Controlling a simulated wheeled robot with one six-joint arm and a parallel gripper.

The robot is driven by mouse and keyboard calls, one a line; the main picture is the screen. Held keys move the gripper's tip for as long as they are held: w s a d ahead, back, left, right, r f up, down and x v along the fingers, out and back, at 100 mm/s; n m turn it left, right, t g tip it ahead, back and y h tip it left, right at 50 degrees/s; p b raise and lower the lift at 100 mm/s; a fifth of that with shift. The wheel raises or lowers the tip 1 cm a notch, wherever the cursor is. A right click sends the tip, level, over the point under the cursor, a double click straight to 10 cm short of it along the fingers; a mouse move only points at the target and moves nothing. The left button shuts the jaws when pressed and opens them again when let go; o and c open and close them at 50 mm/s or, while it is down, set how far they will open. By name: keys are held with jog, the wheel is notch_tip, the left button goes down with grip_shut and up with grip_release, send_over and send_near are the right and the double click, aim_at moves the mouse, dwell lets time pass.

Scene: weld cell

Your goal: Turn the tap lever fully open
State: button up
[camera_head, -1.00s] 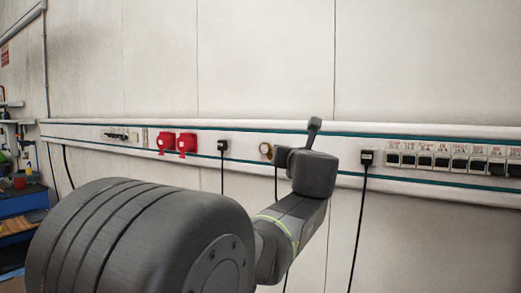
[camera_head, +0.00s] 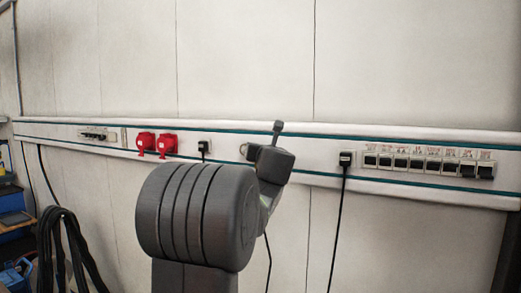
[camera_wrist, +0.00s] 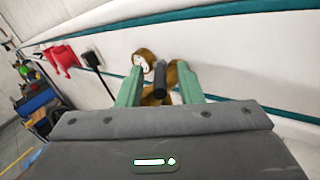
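The tap (camera_wrist: 146,62) is a brass fitting on the white wall rail, seen in the wrist view just beyond my fingers. Its dark lever (camera_wrist: 160,82) points towards the wrist camera. My gripper (camera_wrist: 162,78) is open, with one green finger on each side of the lever and a visible gap on both sides. I cannot tell how deep the lever sits between the fingers. In the head view only a bit of the brass tap (camera_head: 243,149) shows beside my wrist, which hides the lever and fingers.
Red sockets (camera_head: 157,144) and a black plug (camera_head: 204,147) sit left along the wall rail (camera_head: 320,155). Another black plug (camera_head: 346,158) with a hanging cable and a row of switches (camera_head: 430,163) are to the right. Coiled black hose (camera_head: 60,240) hangs at lower left.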

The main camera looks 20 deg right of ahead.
grip_shut()
